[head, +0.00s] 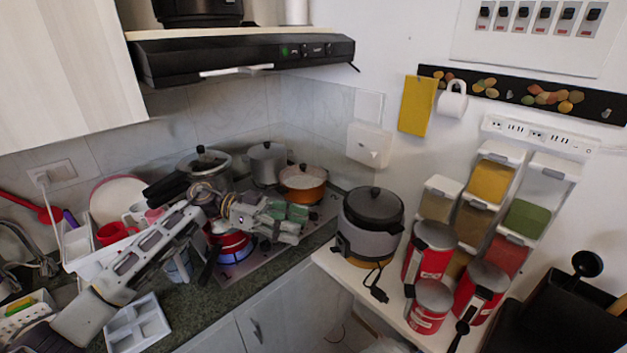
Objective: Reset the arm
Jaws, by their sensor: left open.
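My left arm comes in from the left over the counter. My left gripper (294,226) is open and empty, held above the stove area, with its fingers pointing right. Behind and below it a red pot (236,246) sits on the stove and is partly hidden by the arm. The spice dispensers (489,183) hang on the wall at right, with clear boxes of yellow, brown, green and red contents. The gripper is well apart from them. My right gripper is not in view.
A rice cooker (370,222) and several red canisters (430,251) stand on the white shelf at right. An orange pot (303,183) and a steel pot (267,163) are behind the gripper. A range hood (240,57) hangs above. A dish rack with cups is at left.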

